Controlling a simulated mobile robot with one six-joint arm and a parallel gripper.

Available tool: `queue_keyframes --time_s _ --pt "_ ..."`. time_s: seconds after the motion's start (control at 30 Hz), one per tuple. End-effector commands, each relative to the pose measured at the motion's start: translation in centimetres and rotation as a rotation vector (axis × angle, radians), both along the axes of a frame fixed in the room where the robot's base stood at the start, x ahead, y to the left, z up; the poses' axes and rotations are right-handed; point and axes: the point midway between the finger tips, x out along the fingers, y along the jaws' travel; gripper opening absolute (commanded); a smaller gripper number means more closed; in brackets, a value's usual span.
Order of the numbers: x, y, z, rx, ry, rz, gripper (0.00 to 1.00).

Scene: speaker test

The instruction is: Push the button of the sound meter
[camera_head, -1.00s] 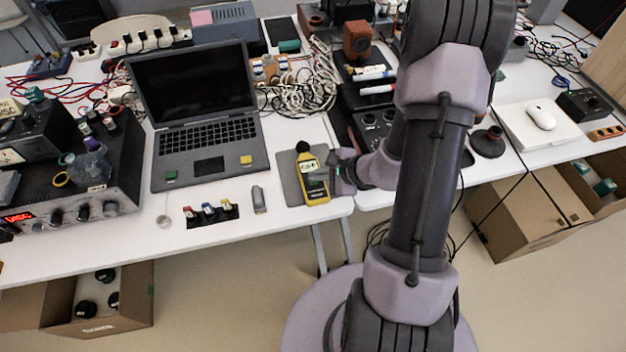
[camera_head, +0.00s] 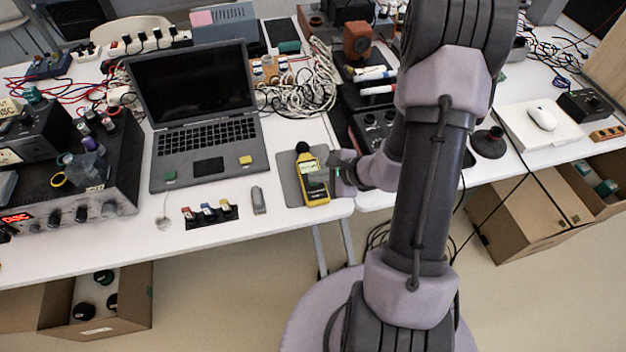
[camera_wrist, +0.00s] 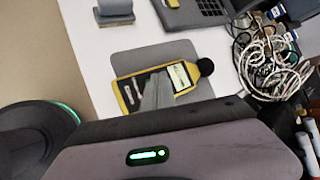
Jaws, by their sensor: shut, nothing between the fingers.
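The sound meter (camera_head: 308,164) is a yellow-edged device with a dark face, a small lit screen and a round black tip. It lies on a grey mat (camera_head: 290,185) near the table's front edge. My gripper (camera_head: 319,175) is shut and empty, reaching in from the right over the meter's middle. In the wrist view the fingers (camera_wrist: 158,85) are together above the face of the meter (camera_wrist: 124,92), just beside its screen. They cover part of the face, so the button under them is hidden. I cannot tell whether the fingertips touch it.
An open laptop (camera_head: 205,125) stands left of the mat. A small grey object (camera_head: 258,200) and a dark strip with coloured connectors (camera_head: 210,216) lie in front of it. A tangle of pale cables (camera_head: 305,92) and a dark knobbed box (camera_head: 372,125) stand behind.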

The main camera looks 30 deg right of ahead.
Motion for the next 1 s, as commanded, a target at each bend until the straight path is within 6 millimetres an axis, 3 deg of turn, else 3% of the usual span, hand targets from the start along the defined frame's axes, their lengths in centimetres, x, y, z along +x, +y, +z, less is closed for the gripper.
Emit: queue_keyframes --time_s 0.2,0.57,1.0 --pt "0.0 0.0 1.7 0.000 0.000 0.000 0.00" --pt "0.0 0.0 2.3 0.000 -0.001 -0.001 0.00" --pt "0.0 0.0 7.9 -0.001 0.000 0.000 0.00"
